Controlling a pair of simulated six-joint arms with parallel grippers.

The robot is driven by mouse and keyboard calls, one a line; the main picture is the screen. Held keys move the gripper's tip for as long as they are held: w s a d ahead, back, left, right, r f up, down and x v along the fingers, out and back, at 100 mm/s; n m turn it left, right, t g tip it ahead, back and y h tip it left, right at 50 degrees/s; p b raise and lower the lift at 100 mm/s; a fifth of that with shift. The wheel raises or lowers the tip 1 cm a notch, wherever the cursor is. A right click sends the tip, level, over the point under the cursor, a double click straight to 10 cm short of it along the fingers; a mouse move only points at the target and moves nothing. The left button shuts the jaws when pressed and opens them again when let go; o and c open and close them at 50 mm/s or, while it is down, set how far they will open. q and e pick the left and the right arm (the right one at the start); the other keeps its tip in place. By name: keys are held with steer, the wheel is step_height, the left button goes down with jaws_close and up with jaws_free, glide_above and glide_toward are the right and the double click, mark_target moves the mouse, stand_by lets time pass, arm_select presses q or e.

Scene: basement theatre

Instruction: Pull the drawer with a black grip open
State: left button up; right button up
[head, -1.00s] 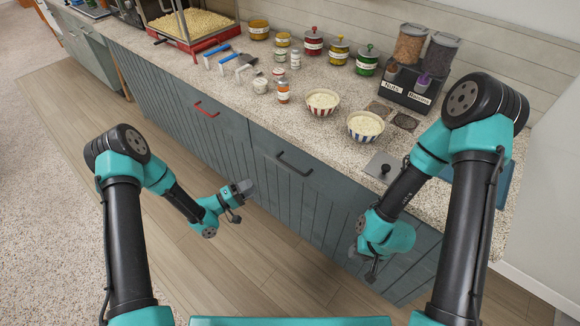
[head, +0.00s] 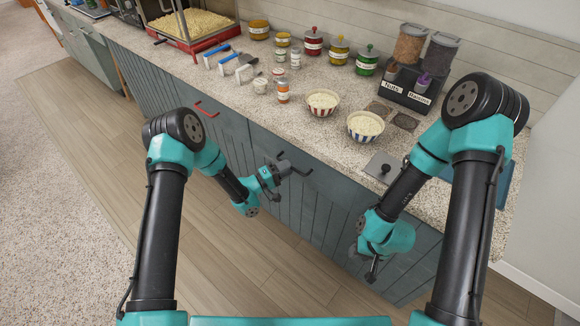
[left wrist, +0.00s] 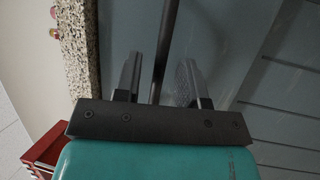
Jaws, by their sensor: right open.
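The black grip (head: 305,172) is a dark bar on the blue-grey drawer front (head: 263,140), which looks flush with the cabinet. My left gripper (head: 284,168) is at the grip and hides part of it in the head view. In the left wrist view the black grip (left wrist: 167,45) runs between the two fingers of my left gripper (left wrist: 160,78), with a gap visible on each side. The fingers are open around it. My right gripper (head: 371,272) is open and empty, low in front of the cabinet on the right.
A red grip (head: 206,109) is on the neighbouring front to the left. The speckled countertop (head: 235,105) above holds jars, two striped bowls (head: 365,126), dispensers and a popcorn machine (head: 190,25). The wooden floor (head: 130,165) in front is clear.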

arm_select(q)
steer(key=shift+x, duration=0.95)
jaws_close()
